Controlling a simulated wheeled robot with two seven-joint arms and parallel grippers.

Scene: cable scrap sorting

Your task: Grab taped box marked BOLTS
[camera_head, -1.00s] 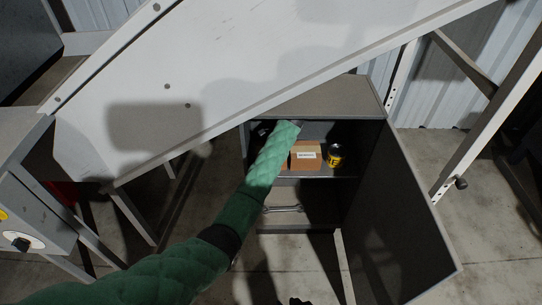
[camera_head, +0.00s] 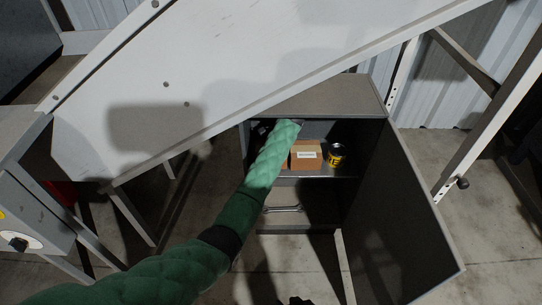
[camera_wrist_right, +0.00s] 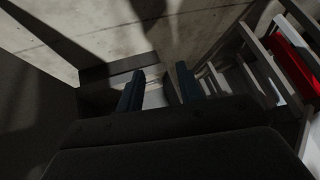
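A small brown cardboard box (camera_head: 306,161) with a white label sits on the upper shelf of the open grey cabinet in the head view. The label print is too small to read. My left arm, in a green quilted sleeve, reaches into the cabinet just left of the box. Its end is at the cabinet's top edge, and the left gripper itself is hidden. My right gripper (camera_wrist_right: 160,70) shows in the right wrist view with two dark blue fingers apart and nothing held between them. A dark tip of it shows at the bottom edge of the head view (camera_head: 299,301).
A black and yellow can (camera_head: 336,156) stands right of the box. A wrench (camera_head: 282,209) lies on the lower shelf. The cabinet door (camera_head: 395,225) hangs open on the right. A large white sloped panel (camera_head: 230,75) crosses above left.

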